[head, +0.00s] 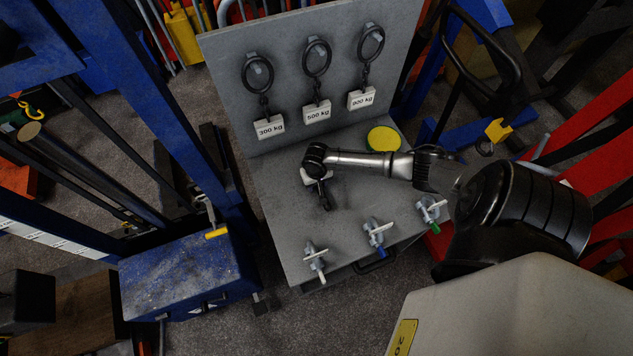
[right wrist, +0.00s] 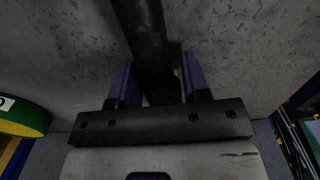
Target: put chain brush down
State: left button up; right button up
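The chain brush (head: 325,201) appears as a small dark shape below the end of my right arm in the head view, over the grey bench top. In the right wrist view its dark round handle (right wrist: 145,35) runs between the two purple fingers of my right gripper (right wrist: 158,75). The fingers sit close on both sides of the handle, and the gripper looks shut on it. The brush end is not clear, and I cannot tell whether it touches the bench. My left gripper is not in view.
The grey bench (head: 281,212) has a back panel with hanging rings tagged 300 kg (head: 270,127), 500 kg and 900 kg. A yellow-topped round tin (head: 384,139) stands at the back right. Several valve-like fittings (head: 376,231) line the front edge. A blue frame (head: 180,120) stands left.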

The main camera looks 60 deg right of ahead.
jog(key=shift+o, duration=1.3)
jog(key=shift+f+b, duration=0.15)
jog(key=shift+b, duration=0.2)
notch_tip(320, 180, up, 13)
jog(key=s+a+f+n+t+y, duration=0.1)
jog(key=s+a+n, duration=0.35)
jog(key=a, duration=0.35)
jog(key=s+a+n+t, duration=0.1)
jog(key=s+a+n, duration=0.3)
jog(key=a, duration=0.5)
jog(key=s+a+r+n+t, duration=0.1)
jog(key=s+a+r, duration=0.3)
jog(key=s, duration=0.3)
jog(key=shift+a+r+n+t+h, duration=0.3)
jog(key=shift+r+n+h, duration=0.1)
jog(key=shift+r, duration=0.4)
jog(key=shift+p, duration=0.3)
